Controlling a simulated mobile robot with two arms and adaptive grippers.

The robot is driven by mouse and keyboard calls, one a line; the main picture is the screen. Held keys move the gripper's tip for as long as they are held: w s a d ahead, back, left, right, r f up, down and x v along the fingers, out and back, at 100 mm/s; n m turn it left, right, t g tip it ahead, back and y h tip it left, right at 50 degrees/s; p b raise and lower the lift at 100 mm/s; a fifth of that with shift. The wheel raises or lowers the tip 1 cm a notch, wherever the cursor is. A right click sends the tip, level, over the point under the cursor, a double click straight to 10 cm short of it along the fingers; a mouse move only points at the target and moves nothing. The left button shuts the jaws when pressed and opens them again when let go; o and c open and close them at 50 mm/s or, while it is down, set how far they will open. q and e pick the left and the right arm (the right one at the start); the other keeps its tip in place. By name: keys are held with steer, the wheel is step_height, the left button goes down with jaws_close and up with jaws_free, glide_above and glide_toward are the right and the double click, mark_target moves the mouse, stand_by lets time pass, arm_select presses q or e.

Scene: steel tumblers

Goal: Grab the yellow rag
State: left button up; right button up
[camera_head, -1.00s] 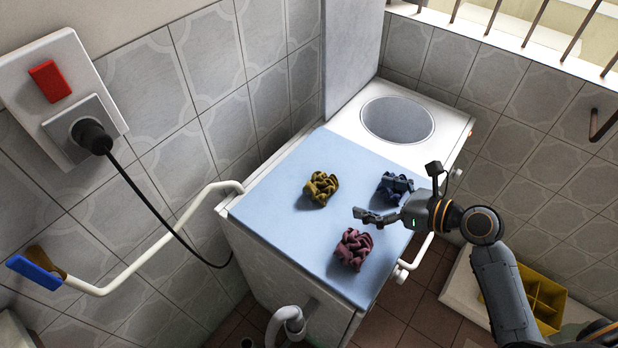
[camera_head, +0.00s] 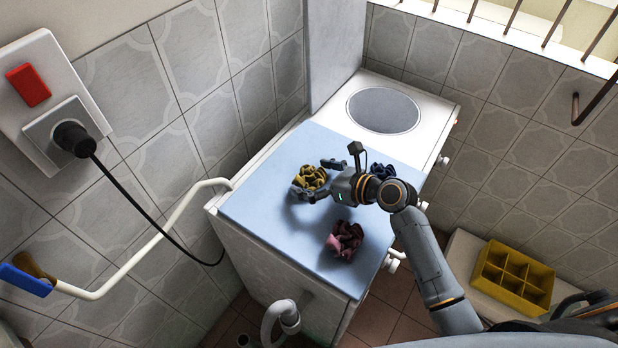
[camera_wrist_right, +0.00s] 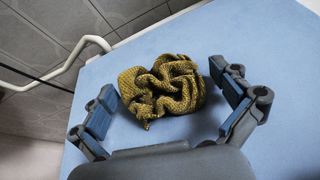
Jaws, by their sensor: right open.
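The crumpled yellow rag (camera_head: 312,177) lies on the blue top (camera_head: 262,203) of the white appliance. It also shows in the right wrist view (camera_wrist_right: 160,86), bunched up with a knitted texture. My right gripper (camera_head: 318,178) is open, with one finger on either side of the rag. In the wrist view the fingers (camera_wrist_right: 168,108) stand apart from the rag, the left one closer to it. In the head view the gripper hides part of the rag's near right side. My left gripper is not in view.
A dark blue rag (camera_head: 383,172) lies right of the yellow one, partly behind my right arm. A pink rag (camera_head: 344,240) lies nearer the front. A yellow divided crate (camera_head: 512,277) stands at lower right. A white pipe rail (camera_head: 150,250) runs along the left wall.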

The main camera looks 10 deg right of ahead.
steer(key=shift+w+a+f, duration=0.1)
steer(key=shift+w+a, duration=0.05)
steer(key=c, duration=1)
